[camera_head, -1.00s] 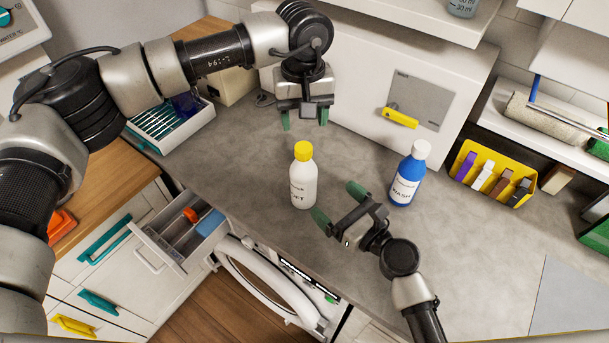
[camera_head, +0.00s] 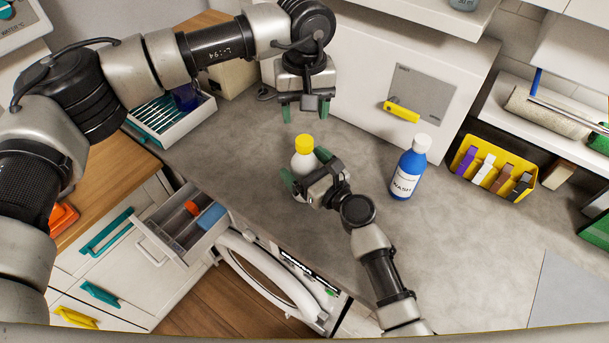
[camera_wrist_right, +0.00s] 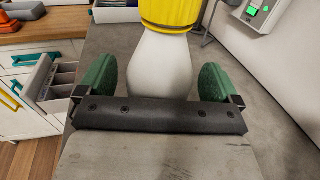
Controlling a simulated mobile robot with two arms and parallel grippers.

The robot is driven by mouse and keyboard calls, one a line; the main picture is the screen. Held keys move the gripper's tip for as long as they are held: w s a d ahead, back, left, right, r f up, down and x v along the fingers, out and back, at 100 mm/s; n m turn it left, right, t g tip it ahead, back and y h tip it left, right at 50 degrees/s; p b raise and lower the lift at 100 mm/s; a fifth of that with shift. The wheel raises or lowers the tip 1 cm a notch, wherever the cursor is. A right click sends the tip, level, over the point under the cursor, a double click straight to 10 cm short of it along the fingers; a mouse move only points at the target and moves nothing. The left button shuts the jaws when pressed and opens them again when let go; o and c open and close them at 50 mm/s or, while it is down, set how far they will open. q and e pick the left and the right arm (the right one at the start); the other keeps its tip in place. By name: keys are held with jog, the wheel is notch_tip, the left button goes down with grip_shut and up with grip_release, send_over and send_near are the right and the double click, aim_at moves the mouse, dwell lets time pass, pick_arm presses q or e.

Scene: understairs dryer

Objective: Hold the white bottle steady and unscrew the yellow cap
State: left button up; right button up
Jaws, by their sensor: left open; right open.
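The white bottle (camera_head: 303,162) with its yellow cap (camera_head: 304,143) stands upright on the grey counter. My right gripper (camera_head: 305,170) is open with its green fingers around the bottle's body, hiding the lower part. In the right wrist view the white bottle (camera_wrist_right: 160,68) stands between the two green fingers, with a gap on each side, and the yellow cap (camera_wrist_right: 168,12) is at the top edge, partly cut off. My left gripper (camera_head: 306,112) is open and empty, pointing down behind and above the cap, apart from it.
A blue bottle (camera_head: 409,170) with a white cap stands to the right. A yellow bin (camera_head: 492,176) of small items is farther right. An open drawer (camera_head: 182,222) and a washer door (camera_head: 268,275) are at the front.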

aim_at(305, 140)
jog(key=c, duration=1.6)
pick_arm(q)
jog(key=shift+m, duration=0.4)
pick_arm(e)
grip_shut()
pick_arm(q)
jog(key=m, duration=0.2)
jog(key=shift+m, duration=0.4)
jog(key=m, duration=0.5)
jog(key=shift+f, duration=0.55)
notch_tip(305, 140, down, 7)
jog(key=shift+r, duration=0.1)
